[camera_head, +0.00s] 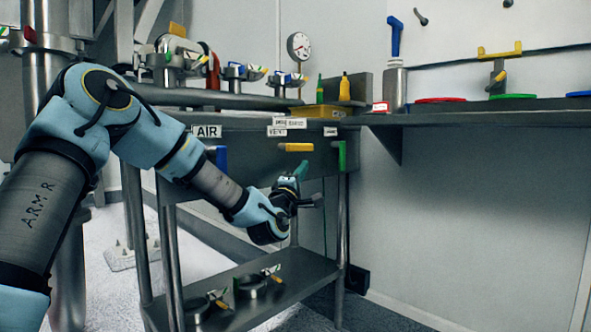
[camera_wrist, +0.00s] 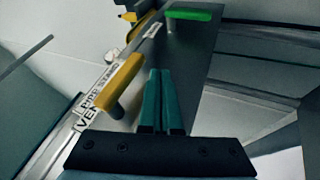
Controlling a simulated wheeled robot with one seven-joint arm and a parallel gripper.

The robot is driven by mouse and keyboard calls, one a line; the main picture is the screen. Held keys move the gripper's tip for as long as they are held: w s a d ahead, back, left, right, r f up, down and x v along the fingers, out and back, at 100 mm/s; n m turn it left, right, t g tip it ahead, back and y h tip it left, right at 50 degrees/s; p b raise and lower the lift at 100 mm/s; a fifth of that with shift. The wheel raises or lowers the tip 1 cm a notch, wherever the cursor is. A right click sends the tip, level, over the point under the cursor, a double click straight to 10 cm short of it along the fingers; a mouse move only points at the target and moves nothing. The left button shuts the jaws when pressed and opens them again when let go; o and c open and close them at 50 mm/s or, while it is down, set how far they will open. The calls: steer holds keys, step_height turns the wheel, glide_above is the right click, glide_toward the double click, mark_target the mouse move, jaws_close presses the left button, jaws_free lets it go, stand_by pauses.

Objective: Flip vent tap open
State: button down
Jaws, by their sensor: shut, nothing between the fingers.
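The vent tap's yellow handle (camera_head: 296,147) lies level on the front panel of the steel bench, just below and right of the VENT label (camera_head: 277,132). In the wrist view the yellow handle (camera_wrist: 124,82) is left of my fingers, beside the VENT label (camera_wrist: 88,114). My gripper (camera_head: 301,168) is just below the handle in the head view. In the wrist view its teal fingers (camera_wrist: 160,76) are together and empty, with a visible gap to the handle. I cannot tell whether they touch it at depth.
A green tap handle (camera_head: 340,155) hangs down to the right; it also shows ahead in the wrist view (camera_wrist: 190,14). A blue handle (camera_head: 217,157) is below the AIR label (camera_head: 206,132). A lower shelf (camera_head: 290,275) holds round pans. Free floor lies right of the bench.

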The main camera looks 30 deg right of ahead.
steer(key=f+p+v, duration=0.1)
steer(key=p+v, duration=0.1)
steer(key=v, duration=0.8)
steer(key=shift+f, duration=0.55)
steer(key=shift+d, duration=0.1)
